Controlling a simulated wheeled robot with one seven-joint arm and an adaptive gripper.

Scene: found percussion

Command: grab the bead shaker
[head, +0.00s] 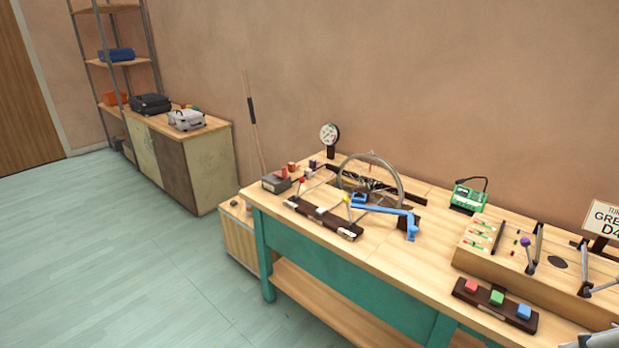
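I cannot pick out a bead shaker with certainty in the head view; the small items on the workbench (425,266) are too small to tell. A wheel-like metal ring (403,184) stands upright on the bench, with a blue bracket (411,224) at its right. Dark strips with small blocks and mallets lie in front of the ring. A grey piece shows at the bottom right corner, and I cannot tell what it is.
A round dial (329,134) and a green device (468,196) stand on the bench. A raised wooden box (540,285) with levers is at the right, behind a strip with colored blocks (497,298). A low cabinet (190,165) and shelves stand far left. The left floor is clear.

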